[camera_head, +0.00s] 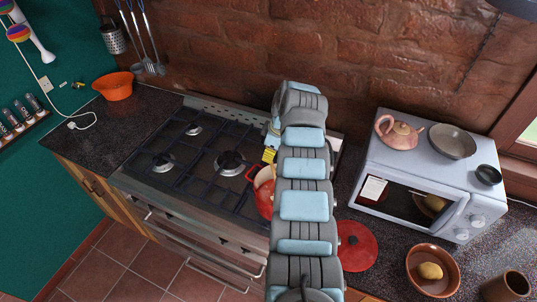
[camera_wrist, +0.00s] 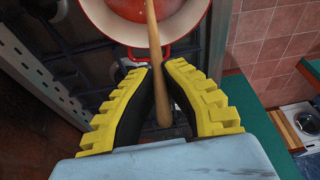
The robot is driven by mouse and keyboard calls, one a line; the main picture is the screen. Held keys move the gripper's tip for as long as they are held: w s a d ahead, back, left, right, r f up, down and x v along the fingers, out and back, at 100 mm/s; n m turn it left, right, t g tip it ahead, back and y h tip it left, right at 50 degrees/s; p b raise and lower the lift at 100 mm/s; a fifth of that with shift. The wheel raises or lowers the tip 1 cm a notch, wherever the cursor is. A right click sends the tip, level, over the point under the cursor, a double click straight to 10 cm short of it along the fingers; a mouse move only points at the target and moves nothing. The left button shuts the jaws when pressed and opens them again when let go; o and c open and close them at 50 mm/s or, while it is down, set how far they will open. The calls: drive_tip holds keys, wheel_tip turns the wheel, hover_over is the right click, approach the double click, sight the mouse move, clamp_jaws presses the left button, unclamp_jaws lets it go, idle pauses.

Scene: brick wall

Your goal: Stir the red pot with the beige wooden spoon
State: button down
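The red pot (camera_head: 263,195) stands at the right part of the stove, partly hidden behind my arm in the head view. In the wrist view the pot (camera_wrist: 103,22) is at the top, with a pale inside and a red rim and handle. The beige wooden spoon (camera_wrist: 153,35) runs between my fingertips, its far part over the pot's opening. Whether its tip touches the bottom is out of view. My gripper (camera_wrist: 158,68) has yellow fingers closed on the spoon's handle. In the head view its yellow fingers (camera_head: 269,155) show beside my arm, just behind the pot.
The stove (camera_head: 200,158) has free burners left of the pot. A red lid (camera_head: 357,245) and a brown bowl (camera_head: 433,285) with a yellowish item lie on the right counter. A microwave (camera_head: 425,180) carries a teapot (camera_head: 399,133) and bowls. An orange bowl (camera_head: 114,87) stands far left.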

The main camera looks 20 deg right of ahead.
drive_tip(key=shift+s+d, duration=0.35)
drive_tip(key=shift+d, duration=0.1)
drive_tip(key=shift+w+a+f+b, duration=0.25)
drive_tip(key=shift+w+a+b, duration=0.25)
drive_tip(key=shift+a+b, duration=0.2)
drive_tip(key=shift+w+a+r, duration=0.2)
drive_tip(key=shift+w+a, duration=0.1)
drive_tip(key=shift+s, duration=0.1)
drive_tip(key=shift+s+d+b, duration=0.4)
drive_tip(key=shift+s+d, duration=0.3)
drive_tip(key=shift+d, duration=0.35)
drive_tip(key=shift+w+a+b, duration=0.6)
drive_tip(key=shift+w+a, duration=0.25)
drive_tip(key=shift+a, duration=0.2)
